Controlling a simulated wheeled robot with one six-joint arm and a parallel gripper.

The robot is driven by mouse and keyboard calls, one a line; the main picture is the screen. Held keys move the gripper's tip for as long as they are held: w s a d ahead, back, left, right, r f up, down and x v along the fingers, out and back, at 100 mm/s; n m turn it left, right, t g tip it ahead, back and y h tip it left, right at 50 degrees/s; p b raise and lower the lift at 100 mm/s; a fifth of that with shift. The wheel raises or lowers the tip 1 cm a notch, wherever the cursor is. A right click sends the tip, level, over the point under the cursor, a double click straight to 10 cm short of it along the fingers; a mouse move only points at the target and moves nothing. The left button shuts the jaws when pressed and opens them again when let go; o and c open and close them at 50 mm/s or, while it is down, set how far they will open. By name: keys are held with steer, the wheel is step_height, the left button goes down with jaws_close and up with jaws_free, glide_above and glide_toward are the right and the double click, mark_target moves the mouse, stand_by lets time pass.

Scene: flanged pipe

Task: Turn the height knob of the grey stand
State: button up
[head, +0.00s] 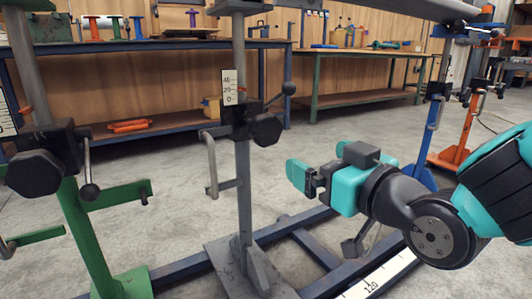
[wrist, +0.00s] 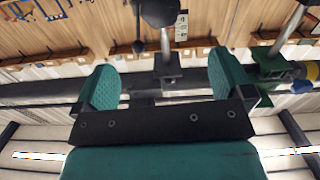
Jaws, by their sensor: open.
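The grey stand (head: 243,190) rises upright in the middle of the head view. A black faceted knob (head: 266,130) sits on its dark collar, beside a lever with a black ball end (head: 288,88). A grey crank handle (head: 211,165) hangs at its left side. My teal gripper (head: 300,180) is to the right of the stand, lower than the knob and apart from it. In the wrist view my gripper (wrist: 165,85) has its two pads spread with nothing held. A dark round knob (wrist: 160,12) shows at that view's top edge, beyond the pads.
A green stand (head: 92,235) with its own black knob (head: 42,173) is at the left. Blue (head: 432,135) and orange (head: 467,130) stands are at the right. A blue floor frame (head: 300,228) runs around the stand bases. Workbenches (head: 150,45) line the back wall.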

steer(key=p, duration=1.2)
glide_toward(269, 135)
steer(key=x, duration=0.2)
steer(key=r+x, duration=0.1)
steer(key=x, duration=0.5)
steer(key=f+x, duration=0.1)
steer(key=x, duration=0.1)
steer(key=shift+w+a, duration=0.1)
steer(key=shift+w, duration=0.15)
steer(key=shift+w+a+r, duration=0.15)
steer(key=shift+w+a, duration=0.15)
steer(key=shift+w, duration=0.15)
steer(key=c, duration=0.9)
